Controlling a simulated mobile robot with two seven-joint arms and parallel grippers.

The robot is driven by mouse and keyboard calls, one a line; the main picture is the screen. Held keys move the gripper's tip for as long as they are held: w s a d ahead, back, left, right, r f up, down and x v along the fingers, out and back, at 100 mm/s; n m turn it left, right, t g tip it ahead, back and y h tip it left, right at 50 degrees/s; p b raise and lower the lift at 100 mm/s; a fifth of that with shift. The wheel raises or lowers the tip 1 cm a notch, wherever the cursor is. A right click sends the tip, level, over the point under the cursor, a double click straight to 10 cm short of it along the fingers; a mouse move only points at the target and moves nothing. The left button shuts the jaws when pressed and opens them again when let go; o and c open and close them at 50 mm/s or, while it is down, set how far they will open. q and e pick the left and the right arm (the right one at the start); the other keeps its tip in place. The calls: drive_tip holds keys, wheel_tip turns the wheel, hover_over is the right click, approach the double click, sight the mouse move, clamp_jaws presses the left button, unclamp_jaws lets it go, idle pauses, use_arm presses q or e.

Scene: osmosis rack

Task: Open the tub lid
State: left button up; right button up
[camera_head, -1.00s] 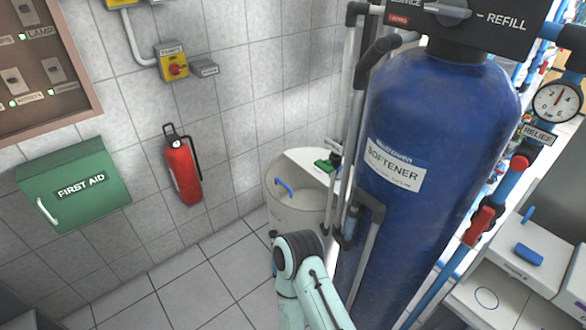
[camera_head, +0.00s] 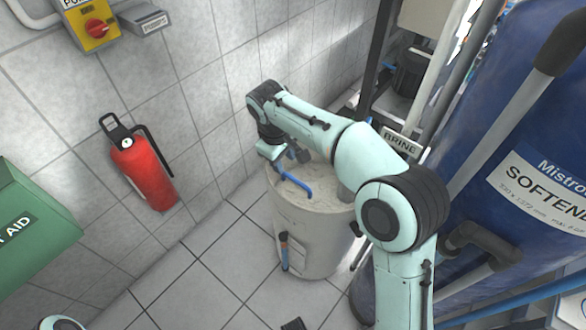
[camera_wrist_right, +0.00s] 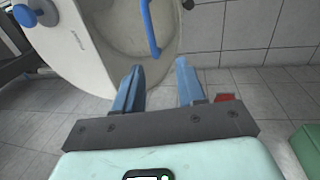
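The pale round tub (camera_head: 312,240) stands on the floor by the wall, below the middle of the head view. Its top shows a cream, mottled surface, partly covered by my right arm. A curved blue handle (camera_head: 295,181) is at the top's left side; it also shows in the right wrist view (camera_wrist_right: 151,28). My right gripper (camera_head: 284,157) is just above the handle in the head view. In the wrist view its two blue fingers (camera_wrist_right: 160,72) are apart with nothing held, and the handle's near end appears beyond the gap. Contact cannot be told. My left gripper is not in view.
The blue softener tank (camera_head: 490,130) and grey pipes stand close on the right. A fire extinguisher (camera_head: 145,175) and green first aid box (camera_head: 30,230) hang on the left wall. Tiled floor (camera_head: 215,265) is clear to the left.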

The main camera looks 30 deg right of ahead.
sight(294, 179)
drive_tip(key=d+f+b, duration=0.1)
drive_tip(key=f, duration=0.2)
drive_tip(key=d+f+b, duration=0.1)
drive_tip(key=f, duration=0.3)
drive_tip(key=d+f+b, duration=0.1)
drive_tip(key=f, duration=0.2)
drive_tip(key=shift+w+d+f, duration=0.15)
drive_tip(key=shift+w+f, duration=0.1)
drive_tip(key=shift+w, duration=0.05)
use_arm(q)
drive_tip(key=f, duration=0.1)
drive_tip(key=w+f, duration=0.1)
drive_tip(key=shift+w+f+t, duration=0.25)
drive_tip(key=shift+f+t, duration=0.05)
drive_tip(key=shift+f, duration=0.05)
use_arm(e)
clamp_jaws()
